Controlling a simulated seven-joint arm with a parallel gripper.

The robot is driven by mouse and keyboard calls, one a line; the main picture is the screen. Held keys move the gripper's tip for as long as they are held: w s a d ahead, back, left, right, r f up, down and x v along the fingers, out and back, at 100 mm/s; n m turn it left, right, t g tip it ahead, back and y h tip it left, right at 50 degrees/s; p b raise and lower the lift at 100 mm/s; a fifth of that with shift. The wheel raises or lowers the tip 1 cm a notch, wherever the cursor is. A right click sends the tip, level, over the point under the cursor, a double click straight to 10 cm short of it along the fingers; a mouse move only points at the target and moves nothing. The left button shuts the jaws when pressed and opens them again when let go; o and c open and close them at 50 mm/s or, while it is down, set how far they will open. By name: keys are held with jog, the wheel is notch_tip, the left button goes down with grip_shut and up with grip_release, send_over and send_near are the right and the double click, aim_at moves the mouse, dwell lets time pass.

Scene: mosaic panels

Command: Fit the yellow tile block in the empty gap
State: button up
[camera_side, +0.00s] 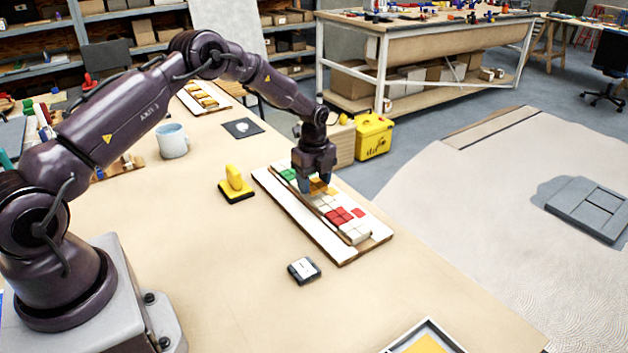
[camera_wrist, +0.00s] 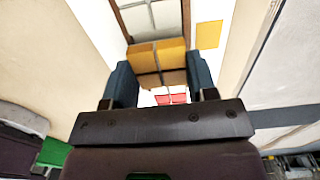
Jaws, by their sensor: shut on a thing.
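My gripper (camera_side: 318,182) is low over the mosaic panel (camera_side: 298,216), near the panel's far end. It is shut on a yellow-orange tile block (camera_side: 319,187). In the wrist view the block (camera_wrist: 157,54) sits between the two blue-grey fingers of my gripper (camera_wrist: 160,85), with thin lines dividing its top. The panel carries green tiles (camera_side: 289,174), white tiles and red tiles (camera_side: 340,215). My gripper and the block hide the gap, and I cannot tell whether the block is above it or in it.
A yellow-handled tool (camera_side: 235,184) on a black base stands left of the panel. A small dark-and-white box (camera_side: 304,270) lies nearer. A mug (camera_side: 172,141) and another tile panel (camera_side: 205,97) are farther back. The near tabletop is mostly clear.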

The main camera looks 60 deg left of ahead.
aim_at(314, 184)
jog(key=shift+f, duration=1.1)
jog(key=o, duration=1)
notch_tip(314, 184, up, 13)
